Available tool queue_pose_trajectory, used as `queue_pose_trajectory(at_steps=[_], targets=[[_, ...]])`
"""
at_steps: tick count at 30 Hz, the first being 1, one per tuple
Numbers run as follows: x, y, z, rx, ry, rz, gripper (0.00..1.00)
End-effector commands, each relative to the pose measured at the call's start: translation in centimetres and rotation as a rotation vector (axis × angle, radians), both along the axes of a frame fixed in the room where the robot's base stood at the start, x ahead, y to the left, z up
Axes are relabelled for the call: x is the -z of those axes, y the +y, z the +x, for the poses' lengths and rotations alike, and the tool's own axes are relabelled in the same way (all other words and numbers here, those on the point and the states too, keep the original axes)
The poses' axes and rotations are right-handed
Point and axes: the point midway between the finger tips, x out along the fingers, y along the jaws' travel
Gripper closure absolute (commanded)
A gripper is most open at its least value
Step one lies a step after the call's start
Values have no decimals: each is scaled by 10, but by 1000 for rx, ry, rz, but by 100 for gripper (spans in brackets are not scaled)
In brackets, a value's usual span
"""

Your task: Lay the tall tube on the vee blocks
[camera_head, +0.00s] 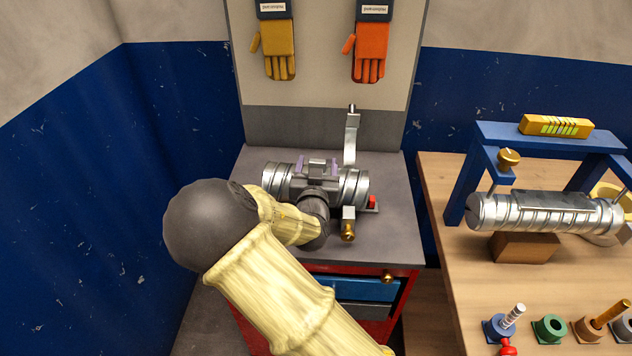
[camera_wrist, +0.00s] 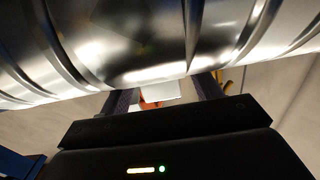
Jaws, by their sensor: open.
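The silver ribbed tube (camera_head: 353,187) lies on its side across the grey bench top, and its middle is hidden behind my gripper. It also fills the top of the wrist view (camera_wrist: 150,40). My gripper (camera_head: 316,164) is over the tube's middle and points toward the back wall. Its fingers are apart with nothing between them, and in the wrist view (camera_wrist: 163,92) the tube crosses in front of their tips. I cannot make out the vee blocks; a small red piece on a grey base (camera_head: 371,203) shows by the tube's right end.
A bent metal upright (camera_head: 351,138) stands behind the tube, and a brass-knobbed bracket (camera_head: 348,224) in front. Right, a wooden table (camera_head: 470,290) holds a blue frame (camera_head: 463,190), another ribbed duct (camera_head: 540,211) on a block, and small sockets. Gloves (camera_head: 371,52) hang on the back board.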

Motion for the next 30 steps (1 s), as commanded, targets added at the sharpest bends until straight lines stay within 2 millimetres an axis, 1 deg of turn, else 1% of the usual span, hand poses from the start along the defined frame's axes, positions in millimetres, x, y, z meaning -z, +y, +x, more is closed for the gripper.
queue_pose_trajectory(at_steps=[14,15,17,18,20,24,25,30], targets=[[0,0,0,0,0,0,36],[0,0,0,0,0,0,38],[0,0,0,0,0,0,50],[0,0,0,0,0,0,58],[0,0,0,0,0,0,70],[0,0,0,0,0,0,97],[0,0,0,0,0,0,100],[-1,0,0,0,-2,1,100]])
